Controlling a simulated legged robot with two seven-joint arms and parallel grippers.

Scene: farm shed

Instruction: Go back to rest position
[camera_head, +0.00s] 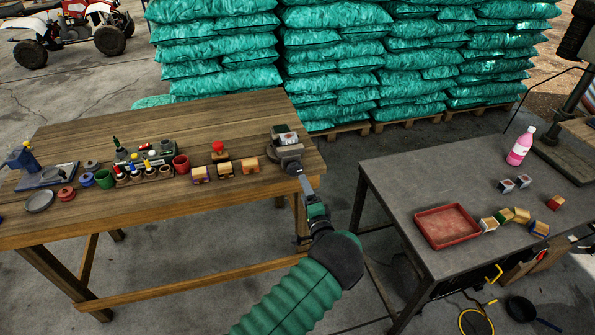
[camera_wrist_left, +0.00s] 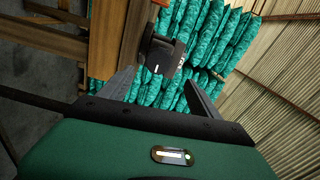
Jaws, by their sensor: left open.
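My left gripper (camera_head: 304,186) is just off the right end of the wooden table, close to a grey vise (camera_head: 290,158) at that corner. In the left wrist view the two fingers (camera_wrist_left: 158,84) are spread apart with nothing between them. The dark vise (camera_wrist_left: 160,55) shows beyond the fingertips, in line with the gap. A small dark and white block (camera_head: 285,138) sits at the vise, apart from the fingers; whether it is clamped I cannot tell. My green-sleeved left arm comes up from the bottom of the head view. My right gripper is not in view.
The wooden table (camera_head: 150,222) carries pots, small tools and several wooden blocks. To the right, a grey table (camera_head: 405,180) holds a red tray (camera_head: 447,226), blocks and a pink bottle (camera_head: 520,146). Green sacks (camera_head: 335,60) are stacked behind. A floor gap separates the tables.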

